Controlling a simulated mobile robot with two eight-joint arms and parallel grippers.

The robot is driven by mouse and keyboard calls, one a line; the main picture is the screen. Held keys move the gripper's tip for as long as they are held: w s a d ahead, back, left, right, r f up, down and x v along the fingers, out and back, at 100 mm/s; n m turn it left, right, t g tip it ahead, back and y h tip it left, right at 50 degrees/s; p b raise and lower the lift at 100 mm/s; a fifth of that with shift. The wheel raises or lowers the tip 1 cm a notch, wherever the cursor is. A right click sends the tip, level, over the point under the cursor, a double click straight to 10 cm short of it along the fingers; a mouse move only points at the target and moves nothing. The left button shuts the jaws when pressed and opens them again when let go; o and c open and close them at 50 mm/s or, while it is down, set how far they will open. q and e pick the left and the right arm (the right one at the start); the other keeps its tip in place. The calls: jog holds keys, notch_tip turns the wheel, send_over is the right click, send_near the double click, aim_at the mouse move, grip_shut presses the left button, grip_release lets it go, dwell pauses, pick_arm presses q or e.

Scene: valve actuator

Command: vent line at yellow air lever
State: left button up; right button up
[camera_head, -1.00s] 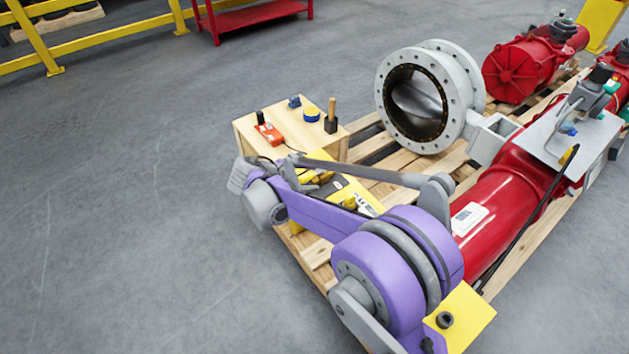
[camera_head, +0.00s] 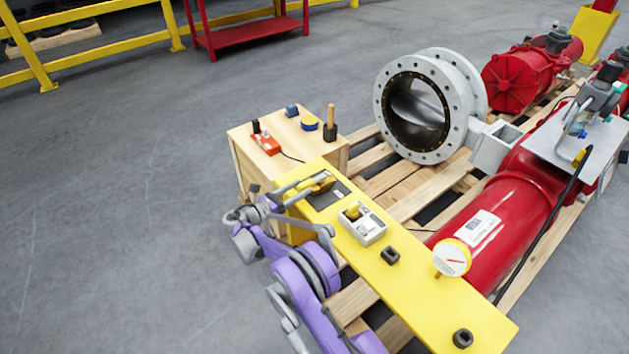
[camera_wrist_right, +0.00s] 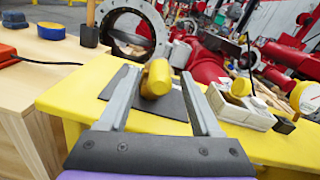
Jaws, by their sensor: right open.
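The yellow lever (camera_head: 321,183) sits on a dark plate on top of the yellow bench beam (camera_head: 415,268). My right gripper (camera_head: 304,186) reaches over the beam's left end at the lever. In the right wrist view the open fingers (camera_wrist_right: 160,74) lie on either side of the yellow lever (camera_wrist_right: 156,78), with gaps showing. I cannot tell whether either finger touches it. My left gripper is not in view.
A grey box with a yellow knob (camera_head: 362,223) and a round gauge (camera_head: 452,258) stand farther along the beam. A wooden box (camera_head: 245,160) carries an orange-red device (camera_head: 267,143) and small tools. The red actuator (camera_head: 510,212) lies on a pallet at right.

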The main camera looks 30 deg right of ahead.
aim_at(313, 180)
jog(key=d, duration=0.6)
jog(key=shift+w+d, duration=0.4)
grip_shut()
dwell(1.0)
